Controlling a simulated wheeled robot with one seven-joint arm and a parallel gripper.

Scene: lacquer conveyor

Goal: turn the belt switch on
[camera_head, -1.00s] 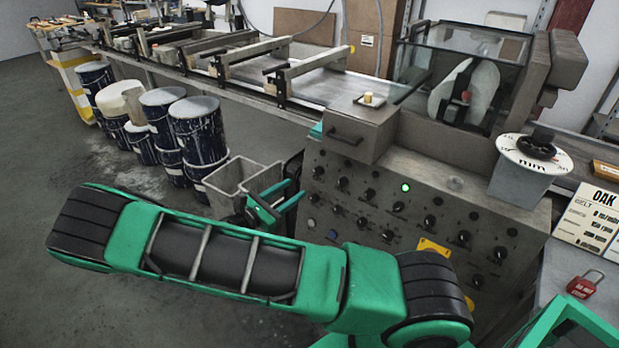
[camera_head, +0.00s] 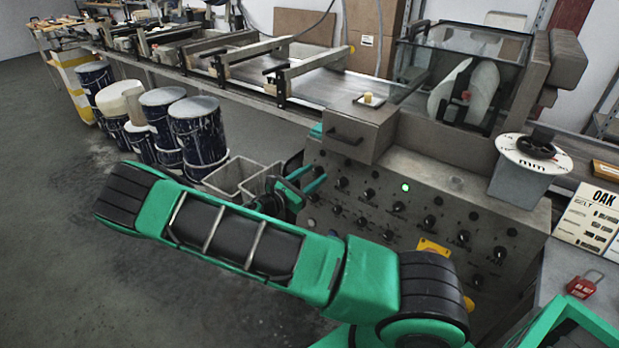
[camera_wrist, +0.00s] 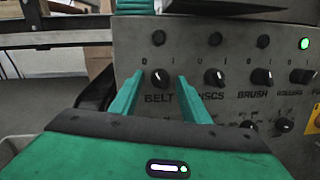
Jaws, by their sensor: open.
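The belt switch (camera_wrist: 160,78) is a black rotary knob above the word BELT on the grey control panel, with marks for 0 and 1 above it. In the wrist view it shows between and just beyond the two green fingers; which mark it points to is too small to tell surely. My gripper (camera_wrist: 160,92) is open and empty, one finger either side of the knob in that view. In the head view my gripper (camera_head: 312,178) is at the panel's left end, its fingers pointing at the upper row of knobs. Contact with the knob cannot be told.
More knobs sit to the right, including the DISCS knob (camera_wrist: 213,77) and the BRUSH knob (camera_wrist: 261,77). A green lamp (camera_head: 405,187) is lit. A grey box with a handle (camera_head: 357,135) juts above the panel's left end. A grey bin (camera_head: 228,180) stands behind my gripper.

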